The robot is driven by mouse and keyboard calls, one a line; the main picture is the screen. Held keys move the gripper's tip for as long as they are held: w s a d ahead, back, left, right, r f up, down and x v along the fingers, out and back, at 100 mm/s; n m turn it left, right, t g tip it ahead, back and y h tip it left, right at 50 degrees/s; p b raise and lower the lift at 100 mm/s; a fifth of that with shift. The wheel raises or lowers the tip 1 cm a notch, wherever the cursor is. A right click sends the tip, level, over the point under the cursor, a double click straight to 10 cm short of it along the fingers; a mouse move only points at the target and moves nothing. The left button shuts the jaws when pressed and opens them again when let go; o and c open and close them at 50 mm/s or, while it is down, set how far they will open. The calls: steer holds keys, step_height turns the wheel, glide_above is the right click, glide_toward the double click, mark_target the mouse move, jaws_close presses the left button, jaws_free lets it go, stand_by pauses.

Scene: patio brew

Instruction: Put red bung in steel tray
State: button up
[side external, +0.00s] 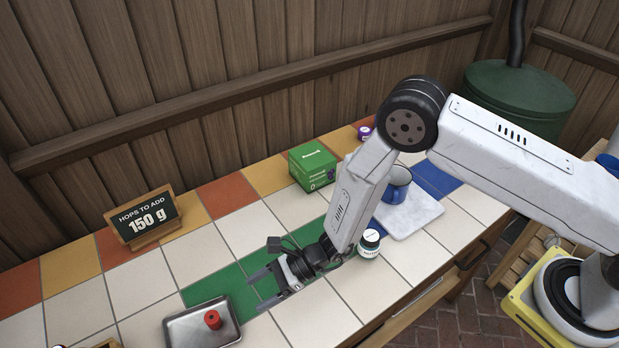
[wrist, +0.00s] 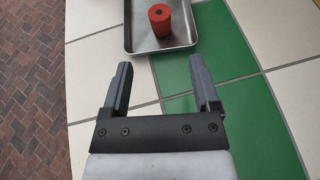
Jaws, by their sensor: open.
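The red bung (side external: 212,319) stands upright inside the steel tray (side external: 180,331) at the lower left of the counter. In the wrist view the red bung (wrist: 159,20) stands on the floor of the steel tray (wrist: 185,40), near the top edge of the picture. My gripper (side external: 258,290) is open and empty, to the right of the tray over the green tiles. In the wrist view my gripper (wrist: 162,85) has its two fingers apart, pointing toward the tray, with nothing between them. The bung is beyond the fingertips and apart from them.
A chalk sign (side external: 146,218) reads 150 g. The tiles between tray and sign are clear.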

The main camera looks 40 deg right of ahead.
steer(key=shift+s+d+r+n+g, duration=0.1)
steer(key=shift+d+r+n+g, duration=0.2)
steer(key=shift+r, duration=0.2)
steer(key=s+d+r+n+h, duration=0.3)
steer(key=d+r+n, duration=0.3)
steer(key=d, duration=0.4)
steer(key=s+d+r+n+h, duration=0.4)
steer(key=d+r+n+h, duration=0.1)
steer(key=d, duration=0.6)
steer(key=s+d+r+n+h, duration=0.3)
steer(key=d+r+n+h, duration=0.2)
steer(key=d, duration=0.6)
step_height(320, 180, up, 3)
steer(key=n, duration=0.3)
steer(key=shift+s+d+f+n, duration=0.15)
steer(key=shift+s+d+n, duration=0.05)
steer(key=shift+d+n, duration=0.1)
